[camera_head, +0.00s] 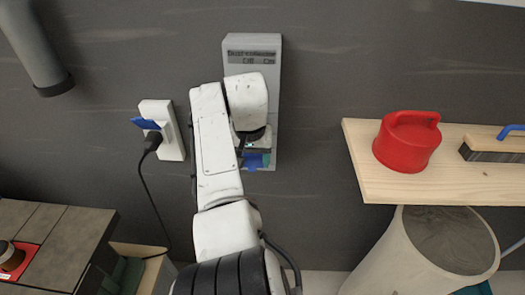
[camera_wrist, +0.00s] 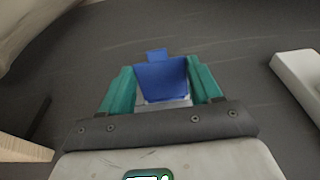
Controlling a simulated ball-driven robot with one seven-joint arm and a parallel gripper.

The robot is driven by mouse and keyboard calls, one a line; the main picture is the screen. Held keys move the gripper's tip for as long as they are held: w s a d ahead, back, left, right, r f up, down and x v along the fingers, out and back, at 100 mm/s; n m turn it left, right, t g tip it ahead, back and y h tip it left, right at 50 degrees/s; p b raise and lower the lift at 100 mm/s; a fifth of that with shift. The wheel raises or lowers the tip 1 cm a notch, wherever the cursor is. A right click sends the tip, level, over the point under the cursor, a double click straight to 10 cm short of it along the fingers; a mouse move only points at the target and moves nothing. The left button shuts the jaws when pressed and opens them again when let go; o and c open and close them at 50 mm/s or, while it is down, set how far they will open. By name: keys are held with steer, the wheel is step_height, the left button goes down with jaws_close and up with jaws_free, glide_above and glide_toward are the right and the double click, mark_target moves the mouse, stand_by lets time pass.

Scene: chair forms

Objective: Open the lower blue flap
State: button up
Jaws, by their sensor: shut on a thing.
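A tall grey box (camera_head: 235,68) with a dark lettered label at its top hangs on the wall, its middle hidden behind my arm. The lower blue flap (camera_head: 252,161) shows at the box's bottom end, just below my gripper (camera_head: 257,149). In the wrist view my gripper (camera_wrist: 158,76) has its teal fingers on either side of the blue flap (camera_wrist: 160,80), shut on it. A smaller blue tab (camera_wrist: 157,55) sticks out beyond it. How far the flap is turned cannot be told.
A white socket (camera_head: 172,138) with a raised blue cover (camera_head: 146,124) and a black plug (camera_head: 152,141) is to the left. At right, a wooden shelf (camera_head: 365,165) carries a red canister (camera_head: 407,145) and a brush (camera_head: 490,148). A pale bin (camera_head: 400,255) stands beneath.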

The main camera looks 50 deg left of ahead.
mark_target(252, 171)
stand_by(0.5)
steer(key=o, duration=1.5)
steer(key=r, duration=0.3)
steer(key=d+r+b, duration=0.1)
steer(key=r, duration=0.3)
steer(key=s+r, duration=0.1)
steer(key=r, duration=0.2)
steer(key=shift+d+r, duration=0.15)
steer(key=shift+r, duration=0.15)
